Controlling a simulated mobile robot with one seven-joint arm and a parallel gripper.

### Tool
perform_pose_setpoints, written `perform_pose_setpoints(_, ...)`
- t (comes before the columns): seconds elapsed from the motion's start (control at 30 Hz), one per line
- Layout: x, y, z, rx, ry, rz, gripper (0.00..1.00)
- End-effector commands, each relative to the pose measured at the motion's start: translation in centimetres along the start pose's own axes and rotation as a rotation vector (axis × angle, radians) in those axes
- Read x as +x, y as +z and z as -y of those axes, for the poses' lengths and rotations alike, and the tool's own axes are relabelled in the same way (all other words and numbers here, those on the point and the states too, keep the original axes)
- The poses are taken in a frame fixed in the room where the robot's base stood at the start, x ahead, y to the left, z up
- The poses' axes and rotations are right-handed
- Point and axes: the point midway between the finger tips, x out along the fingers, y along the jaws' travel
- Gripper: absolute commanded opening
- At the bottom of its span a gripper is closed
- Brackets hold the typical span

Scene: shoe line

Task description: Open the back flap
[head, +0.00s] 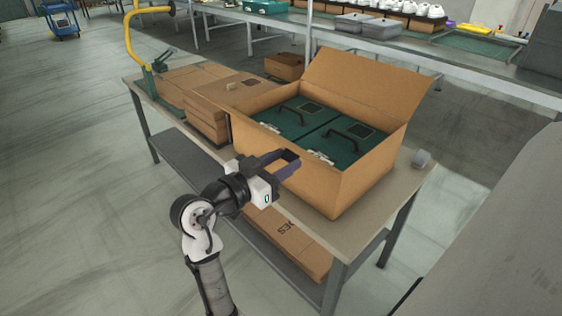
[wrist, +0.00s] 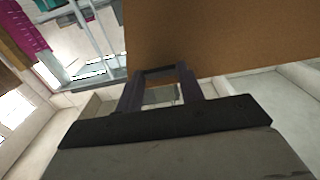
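The cardboard box (head: 345,190) stands open on the workbench. Its back flap (head: 352,84) is raised and leans backward from the far rim. Two green cases (head: 333,143) with black handles lie inside. My gripper (head: 292,158) is over the box's near left rim, below the raised back flap in the picture. It holds nothing that I can see. In the wrist view the fingers (wrist: 160,72) seem to meet at the tips around a gap, with a cardboard panel (wrist: 225,35) beyond them.
Flat cardboard stacks (head: 205,115) lie left of the box on the workbench (head: 410,182). A yellow curved post (head: 130,35) stands at its far left end. Behind is a conveyor (head: 465,75) with shoes.

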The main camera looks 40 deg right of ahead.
Motion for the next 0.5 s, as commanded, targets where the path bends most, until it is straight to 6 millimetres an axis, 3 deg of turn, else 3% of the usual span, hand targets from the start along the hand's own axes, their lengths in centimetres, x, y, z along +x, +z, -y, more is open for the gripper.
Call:
perform_pose_setpoints(0.03,-0.01,-0.01,0.0,0.0,0.0,0.0,0.31)
perform_pose_setpoints(0.27,-0.02,-0.01,0.0,0.0,0.0,0.0,0.01)
perform_pose_setpoints(0.5,0.11,-0.52,0.01,0.001,0.0,0.014,0.0)
